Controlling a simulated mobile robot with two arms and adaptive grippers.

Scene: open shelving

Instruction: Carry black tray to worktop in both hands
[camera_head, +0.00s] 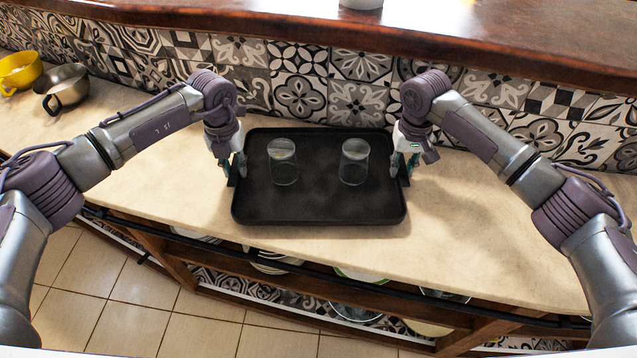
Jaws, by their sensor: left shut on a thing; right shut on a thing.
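The black tray (318,205) is level over the beige worktop (480,250), its front edge close to the worktop's front edge. I cannot tell whether it rests on the worktop or hangs slightly above it. Two clear glasses stand on it, a left glass (283,162) and a right glass (354,161). My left gripper (236,170) is shut on the tray's left rim. My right gripper (403,167) is shut on the tray's right rim. The fingertips are partly hidden at the rims.
A yellow cup (18,72) and a metal cup (64,88) stand at the far left of the worktop. A patterned tile wall (300,85) and a raised wooden ledge (450,35) bound the back. Dishes sit on the open shelf below. The worktop's right side is clear.

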